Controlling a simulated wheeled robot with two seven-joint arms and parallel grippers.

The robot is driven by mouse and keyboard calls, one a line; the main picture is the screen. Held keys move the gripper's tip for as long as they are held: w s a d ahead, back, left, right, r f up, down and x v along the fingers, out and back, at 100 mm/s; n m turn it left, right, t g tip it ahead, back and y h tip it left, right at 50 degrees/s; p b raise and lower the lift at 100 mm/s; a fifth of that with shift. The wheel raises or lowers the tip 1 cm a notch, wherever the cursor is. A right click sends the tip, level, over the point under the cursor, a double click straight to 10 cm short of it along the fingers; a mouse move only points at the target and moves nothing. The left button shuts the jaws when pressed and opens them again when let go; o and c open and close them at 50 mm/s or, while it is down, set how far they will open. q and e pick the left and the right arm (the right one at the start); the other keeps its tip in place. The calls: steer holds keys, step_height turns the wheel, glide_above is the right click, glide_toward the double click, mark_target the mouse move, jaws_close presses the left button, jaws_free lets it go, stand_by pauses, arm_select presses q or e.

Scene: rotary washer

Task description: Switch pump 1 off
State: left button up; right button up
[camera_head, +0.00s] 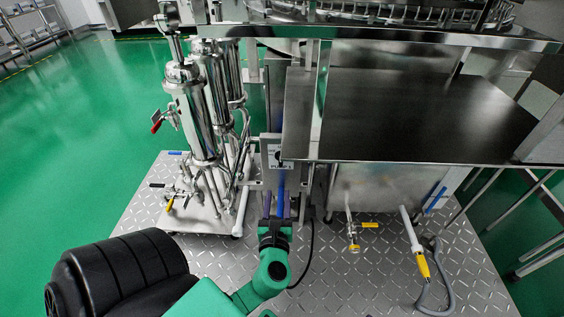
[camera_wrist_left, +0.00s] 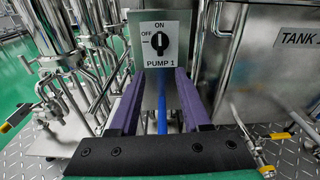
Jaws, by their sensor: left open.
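The pump 1 switch is a black rotary knob (camera_wrist_left: 158,42) on a white label plate marked ON at the top, OFF at the left and PUMP 1 below. The knob stands about upright, in line with ON. In the head view the switch panel (camera_head: 272,152) is small, partly hidden by the steel table edge. My left gripper (camera_wrist_left: 165,75) is open and empty, its two purple fingers pointing at the panel from just below the knob. The gap to the panel is hard to judge. In the head view my left gripper (camera_head: 281,196) is below the panel. My right gripper is not in view.
Steel cylinders with pipes (camera_head: 195,110) and small valves stand left of the panel. A steel table top (camera_head: 400,115) juts out at the right. A yellow-handled valve (camera_head: 353,235) and a grey hose (camera_head: 440,275) are lower right. Green floor (camera_head: 90,110) is clear at left.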

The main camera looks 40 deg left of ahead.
arm_select(q)
steer(key=r+b+x, duration=0.2)
steer(key=x, duration=1.2)
steer(key=shift+w+r+m+t, duration=0.2)
steer(key=shift+r+m+t, duration=0.1)
steer(key=shift+m, duration=0.1)
steer(key=shift+a, duration=0.15)
jaws_close()
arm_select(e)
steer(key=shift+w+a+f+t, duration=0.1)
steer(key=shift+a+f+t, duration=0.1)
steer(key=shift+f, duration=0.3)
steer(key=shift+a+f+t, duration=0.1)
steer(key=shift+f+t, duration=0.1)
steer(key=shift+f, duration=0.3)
